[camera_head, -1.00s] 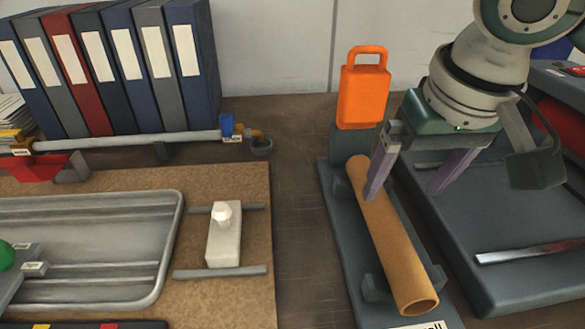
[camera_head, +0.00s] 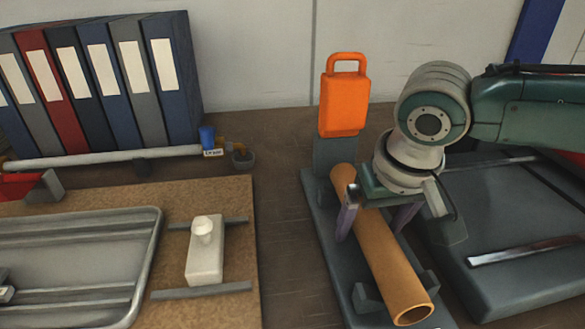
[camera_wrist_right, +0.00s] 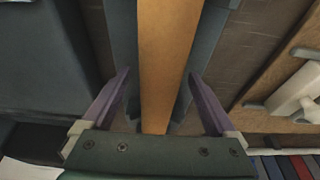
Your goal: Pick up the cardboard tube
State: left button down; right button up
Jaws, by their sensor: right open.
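The cardboard tube (camera_head: 386,256) is a brown, hollow cylinder lying lengthwise on a dark grey cradle base (camera_head: 329,237). Its open end faces the front. My right gripper (camera_head: 372,228) is open over the upper part of the tube, with one purple finger on each side of it. In the right wrist view the tube (camera_wrist_right: 168,60) runs between the two spread fingers of the gripper (camera_wrist_right: 163,85), with a gap on both sides. My left gripper is not in view.
An orange block with a handle (camera_head: 344,103) stands just behind the tube. A dark grey slab (camera_head: 510,240) with a metal strip lies to the right. A cork board with a metal tray (camera_head: 152,245) and a white knobbed block (camera_head: 205,262) is at left; binders (camera_head: 95,90) stand behind.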

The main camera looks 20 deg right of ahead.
grip_shut()
dwell(0.7)
